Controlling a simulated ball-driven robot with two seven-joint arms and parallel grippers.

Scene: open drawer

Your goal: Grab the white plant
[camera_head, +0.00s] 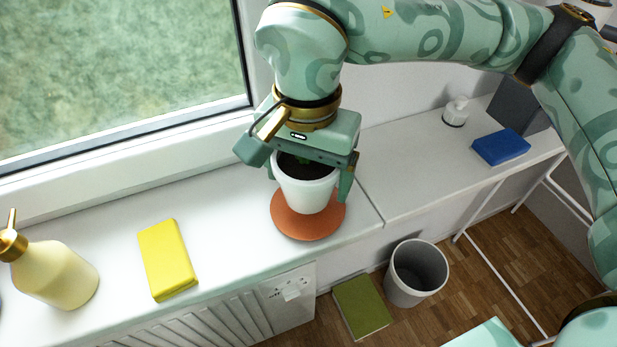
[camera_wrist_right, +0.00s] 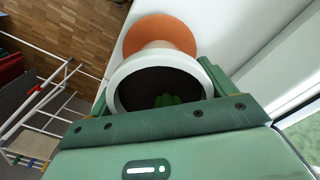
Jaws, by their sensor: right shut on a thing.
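The white plant pot (camera_head: 306,194) with dark soil and a small green plant stands over a round terracotta-coloured mat (camera_head: 302,222) on the white sill. I cannot tell whether the pot touches the mat. My right gripper (camera_head: 310,178) comes down from above, with its fingers on both sides of the pot, shut on it. In the right wrist view the pot's white rim (camera_wrist_right: 117,88) and the green sprout (camera_wrist_right: 166,100) show between the fingers, with the orange mat (camera_wrist_right: 158,30) beyond. My left gripper is not in view.
A yellow sponge-like block (camera_head: 167,259) and a cream pump bottle (camera_head: 56,274) stand on the sill to the left. To the right are a blue block (camera_head: 501,147) and a small white dispenser (camera_head: 456,112). A grey bin (camera_head: 415,273) and green book (camera_head: 362,307) are on the floor.

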